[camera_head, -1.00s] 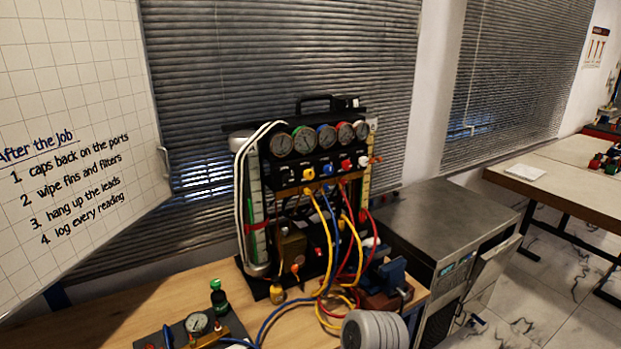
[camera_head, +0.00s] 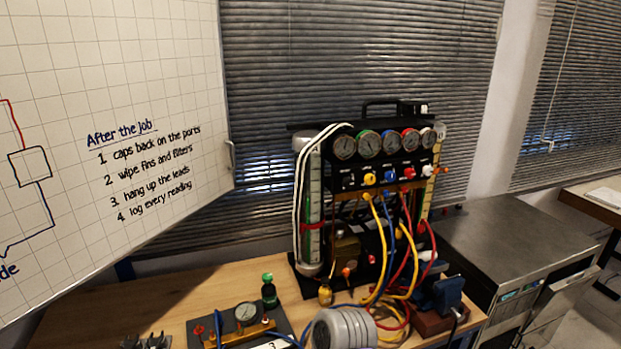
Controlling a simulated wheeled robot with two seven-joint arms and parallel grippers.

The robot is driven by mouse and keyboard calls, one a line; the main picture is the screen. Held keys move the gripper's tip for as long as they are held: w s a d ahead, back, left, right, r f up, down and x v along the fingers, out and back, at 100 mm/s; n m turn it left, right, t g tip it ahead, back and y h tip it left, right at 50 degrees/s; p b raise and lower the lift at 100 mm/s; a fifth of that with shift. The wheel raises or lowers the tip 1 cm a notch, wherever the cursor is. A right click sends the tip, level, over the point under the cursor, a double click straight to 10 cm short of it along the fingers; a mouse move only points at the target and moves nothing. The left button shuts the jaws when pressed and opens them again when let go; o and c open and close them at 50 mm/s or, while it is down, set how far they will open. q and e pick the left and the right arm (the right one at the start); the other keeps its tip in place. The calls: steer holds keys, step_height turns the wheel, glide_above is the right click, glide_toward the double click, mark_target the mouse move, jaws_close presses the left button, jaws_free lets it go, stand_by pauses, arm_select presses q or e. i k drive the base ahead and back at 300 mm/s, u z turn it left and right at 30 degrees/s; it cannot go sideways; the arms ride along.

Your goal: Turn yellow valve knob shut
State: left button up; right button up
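How far the yellow knob is turned cannot be told. Neither of my grippers shows, and nothing touches the knob.
Yellow, blue and red hoses (camera_head: 403,262) hang before the rig onto the wooden bench (camera_head: 190,295). A small gauge (camera_head: 246,313) on a plate stands at the front left. A whiteboard (camera_head: 110,90) fills the left, and a metal cabinet (camera_head: 505,240) stands at right.

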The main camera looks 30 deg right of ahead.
mark_target(370, 180)
steer(key=u, duration=1.45)
steer(key=k, duration=1)
steer(key=z, duration=2)
